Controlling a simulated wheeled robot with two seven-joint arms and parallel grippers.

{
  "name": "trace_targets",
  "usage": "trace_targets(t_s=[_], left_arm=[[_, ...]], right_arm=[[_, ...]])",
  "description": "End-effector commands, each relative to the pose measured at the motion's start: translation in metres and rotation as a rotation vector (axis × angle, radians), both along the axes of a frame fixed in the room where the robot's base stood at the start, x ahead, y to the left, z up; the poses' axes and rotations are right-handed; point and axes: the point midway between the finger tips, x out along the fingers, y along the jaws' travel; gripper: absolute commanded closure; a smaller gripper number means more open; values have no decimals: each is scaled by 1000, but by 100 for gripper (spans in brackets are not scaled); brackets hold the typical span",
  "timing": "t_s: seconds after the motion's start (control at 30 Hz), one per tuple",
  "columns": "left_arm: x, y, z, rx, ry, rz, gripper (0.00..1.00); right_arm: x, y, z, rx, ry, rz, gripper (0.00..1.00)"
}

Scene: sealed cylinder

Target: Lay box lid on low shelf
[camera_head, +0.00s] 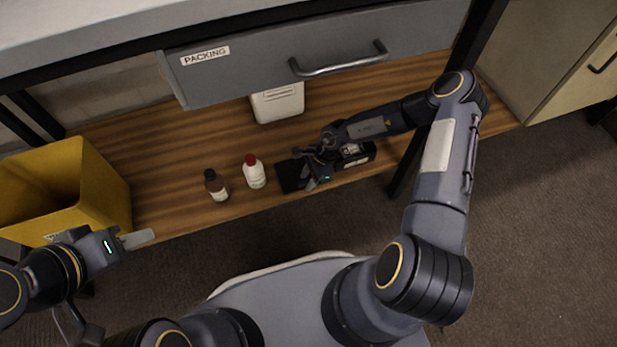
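A flat black piece (291,176), which looks like the box lid, is at the low wooden shelf (170,150), near its front edge. I cannot tell whether it rests flat on the wood or is held just above it. My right gripper (314,170) is over its right side, and its fingers are dark and hard to separate from it. A black box with a white label (357,154) is just right of the gripper, partly hidden by my arm. My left gripper (138,238) is in front of the shelf at the left and holds nothing visible; its finger gap cannot be made out.
A white container (278,104) stands behind. A yellow bin (75,185) is at the left. The drawer marked PACKING (300,62) overhangs the shelf.

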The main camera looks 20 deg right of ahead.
Motion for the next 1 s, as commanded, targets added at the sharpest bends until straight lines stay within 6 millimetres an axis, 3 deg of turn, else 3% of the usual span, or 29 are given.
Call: trace_targets(t_s=[0.23,0.7,1.0], left_arm=[[0,0,8,0,0,0,64],[0,0,48,0,0,0,64],[0,0,53,0,0,0,64]], right_arm=[[1,-5,15,0,-1,-3,66],[1,-40,101,0,0,-2,66],[1,-46,114,1,1,0,66]])
